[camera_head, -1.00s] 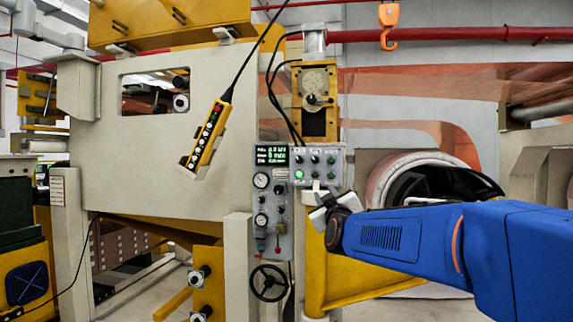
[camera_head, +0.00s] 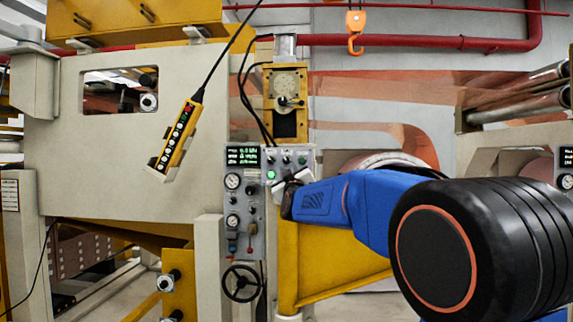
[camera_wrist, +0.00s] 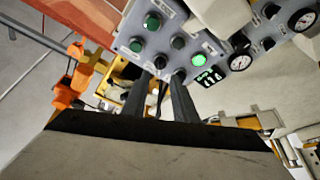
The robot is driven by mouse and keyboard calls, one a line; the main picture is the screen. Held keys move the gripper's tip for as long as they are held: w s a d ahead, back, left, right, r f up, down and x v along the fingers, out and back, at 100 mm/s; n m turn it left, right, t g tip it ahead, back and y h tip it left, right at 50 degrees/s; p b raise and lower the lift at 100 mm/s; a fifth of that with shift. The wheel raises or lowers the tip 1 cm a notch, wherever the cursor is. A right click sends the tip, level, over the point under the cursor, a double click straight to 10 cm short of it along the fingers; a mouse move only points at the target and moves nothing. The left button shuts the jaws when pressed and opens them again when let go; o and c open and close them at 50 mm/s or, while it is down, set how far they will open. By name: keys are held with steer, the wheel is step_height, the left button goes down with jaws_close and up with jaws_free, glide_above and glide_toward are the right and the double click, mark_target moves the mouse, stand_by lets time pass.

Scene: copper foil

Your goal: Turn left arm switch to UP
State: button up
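The grey control box (camera_head: 309,157) stands at the centre in the head view, with several small switches and a lit green button (camera_head: 270,175). In the wrist view its face (camera_wrist: 122,38) is close and tilted, with dark knobs, green knobs and the lit green light (camera_wrist: 198,60). The labels are too small to read, so I cannot tell which switch is the left arm one. Contact cannot be told.
A gauge panel (camera_head: 243,205) with a handwheel (camera_head: 241,283) is left of the box. A yellow pendant (camera_head: 176,137) hangs farther left. An orange hook (camera_head: 355,30) hangs above right. A yellow frame (camera_head: 325,268) stands below my arm.

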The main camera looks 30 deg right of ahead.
mark_target(286, 161)
steer(key=x, duration=0.7)
jaws_close()
